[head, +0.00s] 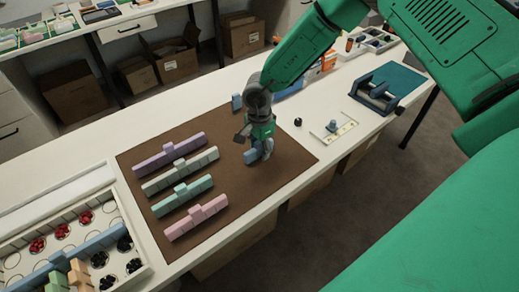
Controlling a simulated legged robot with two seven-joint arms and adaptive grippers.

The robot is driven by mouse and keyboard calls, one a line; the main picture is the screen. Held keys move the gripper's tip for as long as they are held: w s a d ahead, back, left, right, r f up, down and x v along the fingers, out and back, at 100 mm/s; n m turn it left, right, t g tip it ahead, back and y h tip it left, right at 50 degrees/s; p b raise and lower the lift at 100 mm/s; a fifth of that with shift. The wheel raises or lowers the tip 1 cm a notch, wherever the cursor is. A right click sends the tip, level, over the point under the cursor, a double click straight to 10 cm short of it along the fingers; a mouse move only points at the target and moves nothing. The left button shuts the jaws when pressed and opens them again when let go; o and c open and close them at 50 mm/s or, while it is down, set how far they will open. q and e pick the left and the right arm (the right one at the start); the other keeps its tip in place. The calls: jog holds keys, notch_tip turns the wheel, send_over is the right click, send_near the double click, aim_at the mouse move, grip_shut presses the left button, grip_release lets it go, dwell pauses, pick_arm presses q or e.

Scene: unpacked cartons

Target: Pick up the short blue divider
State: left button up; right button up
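A short blue divider (250,157) is on the brown mat, right of the row of longer dividers. My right gripper (254,147) is directly over it, fingers pointing down at it. The gripper and its wrist hide part of the divider. One finger juts out to the left; I cannot tell whether the fingers touch the divider or have closed on it. My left gripper is out of view.
Purple (169,153), grey (180,170), mint (182,195) and pink (196,218) dividers lie left on the mat (250,201). A compartment tray (146,270) stands front left; a blue clamp-like fixture (378,93) is right.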

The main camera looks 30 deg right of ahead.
jog(key=shift+a+r, duration=0.1)
jog(key=shift+a, duration=0.2)
grip_shut()
jog(key=shift+d, duration=0.15)
jog(key=shift+r, duration=0.35)
notch_tip(320, 180, up, 9)
jog(key=shift+r, duration=0.15)
